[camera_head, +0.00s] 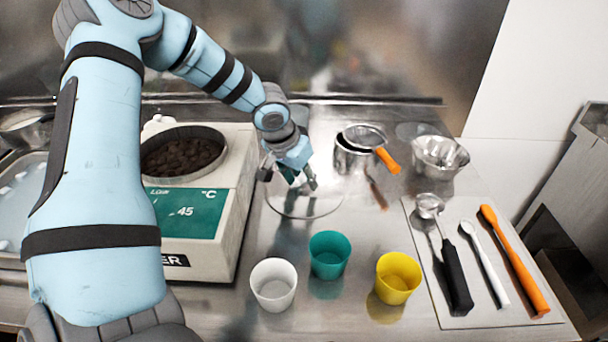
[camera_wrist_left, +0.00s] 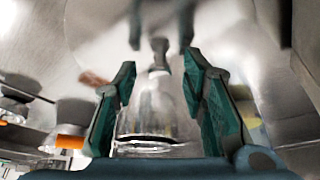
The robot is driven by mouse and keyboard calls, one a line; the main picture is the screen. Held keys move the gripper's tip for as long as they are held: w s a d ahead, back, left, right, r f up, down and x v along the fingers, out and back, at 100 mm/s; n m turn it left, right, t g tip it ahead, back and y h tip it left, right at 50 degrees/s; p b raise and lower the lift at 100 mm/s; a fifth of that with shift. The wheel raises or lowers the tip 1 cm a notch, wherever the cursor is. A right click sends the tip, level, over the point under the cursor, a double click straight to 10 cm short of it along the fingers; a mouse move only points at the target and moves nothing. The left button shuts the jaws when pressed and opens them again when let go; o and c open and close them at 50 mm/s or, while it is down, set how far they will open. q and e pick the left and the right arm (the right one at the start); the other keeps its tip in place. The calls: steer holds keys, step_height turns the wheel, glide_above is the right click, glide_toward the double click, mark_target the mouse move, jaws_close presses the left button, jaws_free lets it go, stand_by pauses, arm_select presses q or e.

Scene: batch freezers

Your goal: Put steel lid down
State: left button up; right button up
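The shiny, round steel lid (camera_head: 306,207) appears to lie flat on the steel counter, just right of the white chocolate warmer. My left gripper (camera_head: 289,180) is directly above the lid, pointing down, with its fingers spread apart. In the left wrist view, the green-padded fingers of the left gripper (camera_wrist_left: 161,30) stand on either side of a small knob (camera_wrist_left: 160,52), with visible gaps. A shiny, clear-looking domed surface (camera_wrist_left: 155,115) shows between the fingers. My right gripper is not in view.
The chocolate warmer (camera_head: 190,262) stands close on the left. White (camera_head: 273,285), green (camera_head: 329,255) and yellow (camera_head: 397,277) cups stand in front. A pot with an orange-handled strainer (camera_head: 366,137), a steel bowl (camera_head: 440,155) and a tool mat (camera_head: 428,291) are on the right.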

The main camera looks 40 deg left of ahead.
arm_select(q)
steer(key=shift+s+r, duration=0.1)
steer(key=shift+r, duration=0.15)
steer(key=v, duration=0.1)
steer(key=p+v, duration=0.1)
steer(key=v, duration=0.1)
steer(key=w+p+v, duration=0.1)
steer(key=v, duration=0.1)
steer(key=shift+r, duration=0.2)
step_height(320, 180, up, 5)
steer(key=p, duration=0.2)
glide_above(298, 193)
steer(key=s, duration=0.3)
steer(key=shift+w+d+r, duration=0.1)
steer(key=shift+d+r, duration=0.05)
steer(key=shift+r, duration=0.05)
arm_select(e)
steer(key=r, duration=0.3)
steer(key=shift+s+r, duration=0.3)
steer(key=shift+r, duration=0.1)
